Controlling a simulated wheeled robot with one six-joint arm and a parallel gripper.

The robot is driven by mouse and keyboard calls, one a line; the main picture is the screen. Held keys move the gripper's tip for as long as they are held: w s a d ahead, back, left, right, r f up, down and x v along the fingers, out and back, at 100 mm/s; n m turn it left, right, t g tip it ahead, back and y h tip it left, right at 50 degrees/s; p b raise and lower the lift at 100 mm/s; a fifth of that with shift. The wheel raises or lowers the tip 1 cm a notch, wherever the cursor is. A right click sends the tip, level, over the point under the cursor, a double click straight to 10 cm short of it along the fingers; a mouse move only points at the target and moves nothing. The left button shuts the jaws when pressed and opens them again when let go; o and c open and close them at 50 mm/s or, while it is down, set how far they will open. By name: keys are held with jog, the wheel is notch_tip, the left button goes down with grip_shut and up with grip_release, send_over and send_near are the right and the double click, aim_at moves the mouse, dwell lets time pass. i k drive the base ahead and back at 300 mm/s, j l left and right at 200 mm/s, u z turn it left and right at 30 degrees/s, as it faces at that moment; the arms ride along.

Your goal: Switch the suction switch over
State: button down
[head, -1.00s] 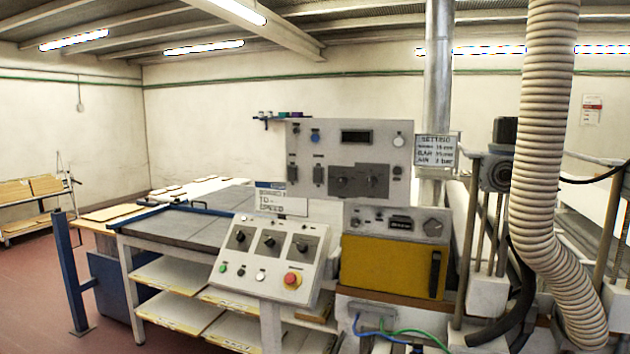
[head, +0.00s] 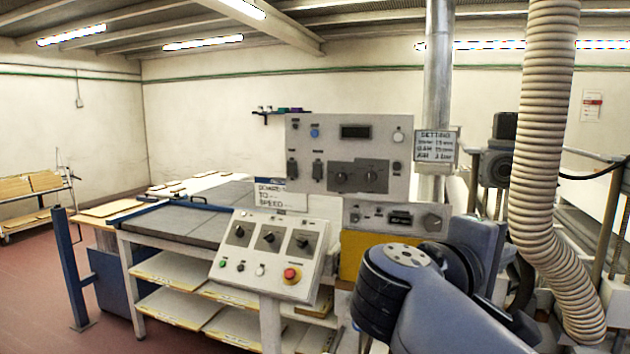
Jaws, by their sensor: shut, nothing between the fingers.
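No label reading suction is legible, so I cannot tell which control is the suction switch. A sloped white control box (head: 254,256) stands left of centre with three black rotary switches: left (head: 238,231), middle (head: 268,237) and right (head: 303,242). Below them are small push buttons and a red emergency button (head: 291,275). Behind it, an upright grey panel (head: 385,135) carries two black knobs on a dark plate (head: 357,176) and two dark toggle-like parts (head: 317,170) at its left. My arm shows at the lower right; my gripper is out of frame.
A ribbed hose (head: 545,130) hangs at right. A worktable (head: 180,229) with shelves and a blue post (head: 69,270) stand left.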

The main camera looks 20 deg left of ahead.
aim_at(318, 168)
jog(key=i+u, duration=0.1)
jog(key=u, duration=0.45)
jog(key=i+u, duration=0.35)
jog(key=i, duration=0.3)
jog(key=i+l+u, duration=0.15)
jog(key=i+u, duration=0.15)
jog(key=i, duration=0.35)
jog(key=i+l, duration=0.1)
jog(key=i, duration=0.15)
